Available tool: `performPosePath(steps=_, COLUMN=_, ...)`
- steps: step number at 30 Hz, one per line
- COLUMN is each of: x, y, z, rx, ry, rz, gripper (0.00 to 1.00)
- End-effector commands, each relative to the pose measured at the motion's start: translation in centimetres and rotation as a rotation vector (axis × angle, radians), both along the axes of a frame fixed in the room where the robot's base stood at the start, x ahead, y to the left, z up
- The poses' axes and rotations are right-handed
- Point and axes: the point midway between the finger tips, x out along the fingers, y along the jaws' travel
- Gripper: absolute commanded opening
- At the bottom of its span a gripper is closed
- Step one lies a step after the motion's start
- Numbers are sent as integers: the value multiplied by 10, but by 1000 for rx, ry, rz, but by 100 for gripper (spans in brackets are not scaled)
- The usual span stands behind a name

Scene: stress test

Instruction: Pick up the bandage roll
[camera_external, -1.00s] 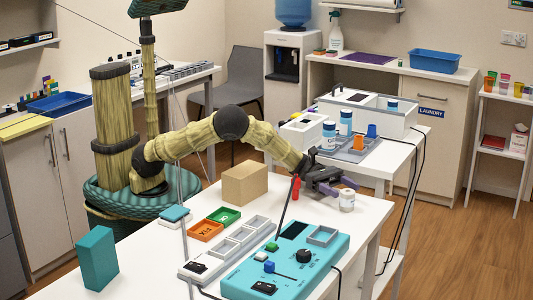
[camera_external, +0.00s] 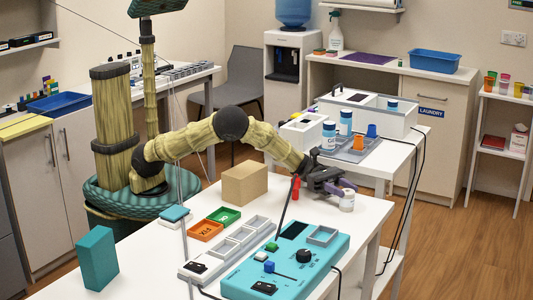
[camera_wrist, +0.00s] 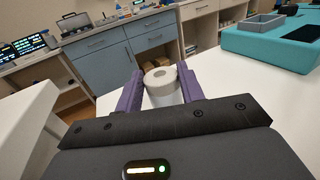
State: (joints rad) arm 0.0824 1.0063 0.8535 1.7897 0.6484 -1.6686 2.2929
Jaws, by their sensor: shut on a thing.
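The bandage roll (camera_external: 347,201) is a small white cylinder standing upright near the right edge of the front white table. In the wrist view the roll (camera_wrist: 161,84) shows its round top with a hole, between the two purple fingers. My gripper (camera_external: 345,189) reaches in from the left at low height, its fingers around the roll. In the wrist view my gripper (camera_wrist: 161,90) is shut on the roll, one finger on each side. I cannot tell whether the roll's base touches the table.
A teal control panel (camera_external: 332,263) lies in front of my gripper. A cardboard box (camera_external: 245,184) and a red object (camera_external: 296,188) are to its left. Behind it a second table holds a grey tray (camera_external: 345,154) with bottles. The table's right edge is close.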

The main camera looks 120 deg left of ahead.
Motion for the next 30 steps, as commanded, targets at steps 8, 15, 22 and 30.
performPosePath(steps=8, x=0, y=0, z=10, rx=0, ry=-2, rz=0, gripper=17)
performPosePath(steps=15, x=0, y=-1, z=51, rx=1, ry=-5, rz=-1, gripper=17)
performPosePath(steps=22, x=0, y=0, z=91, rx=1, ry=-3, rz=-2, gripper=17)
performPosePath(steps=30, x=0, y=0, z=100, rx=0, ry=0, rz=-1, gripper=17)
